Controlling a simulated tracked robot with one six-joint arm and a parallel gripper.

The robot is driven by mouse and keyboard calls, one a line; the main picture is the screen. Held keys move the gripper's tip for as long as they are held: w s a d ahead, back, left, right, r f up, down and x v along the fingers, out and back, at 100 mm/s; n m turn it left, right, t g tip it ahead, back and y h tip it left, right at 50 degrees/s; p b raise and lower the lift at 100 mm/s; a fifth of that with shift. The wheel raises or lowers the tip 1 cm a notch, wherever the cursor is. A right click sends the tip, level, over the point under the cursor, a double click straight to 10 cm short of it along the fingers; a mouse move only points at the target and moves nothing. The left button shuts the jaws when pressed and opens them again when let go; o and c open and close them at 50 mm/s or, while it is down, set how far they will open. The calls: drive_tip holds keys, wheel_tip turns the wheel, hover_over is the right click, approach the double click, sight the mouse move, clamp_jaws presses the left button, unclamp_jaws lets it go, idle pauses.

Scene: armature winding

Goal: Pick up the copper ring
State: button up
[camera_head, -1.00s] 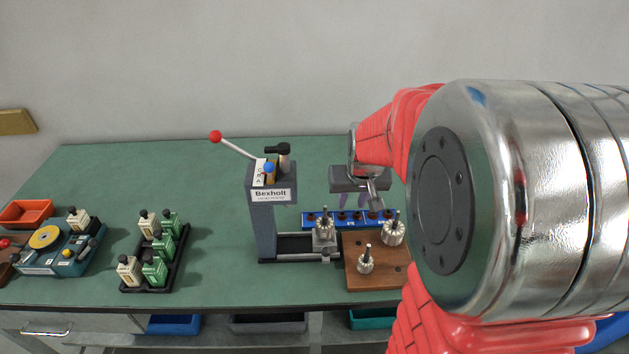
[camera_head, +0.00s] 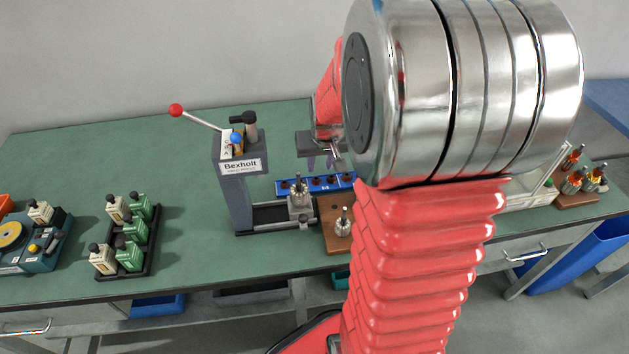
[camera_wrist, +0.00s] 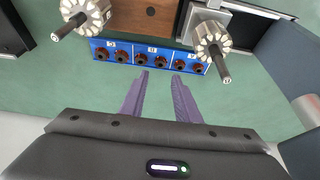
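Several small reddish-brown, copper-coloured rings (camera_wrist: 140,58) sit in a row in a blue rack (camera_wrist: 124,43) marked with small white labels. The rack also shows in the camera_head view (camera_head: 283,189), partly hidden on the right by my arm. My gripper (camera_wrist: 161,77) has two purple fingers, spread apart with nothing between them. In the wrist view the fingertips are just short of the row, near its middle. In the camera_head view my gripper (camera_head: 321,163) is above and behind the rack. I cannot tell which ring is meant.
A grey press (camera_head: 238,190) labelled Bexholt stands left of the rack. A toothed armature (camera_wrist: 212,36) stands close beside the rack, and another (camera_wrist: 85,14) is at the left. A brown wooden block (camera_head: 336,240) lies in front. A tray of bottles (camera_head: 128,250) stands farther left.

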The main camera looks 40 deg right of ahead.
drive_tip(key=shift+x, duration=2.7)
drive_tip(key=shift+x, duration=2.6)
drive_tip(key=shift+w, duration=0.15)
clamp_jaws()
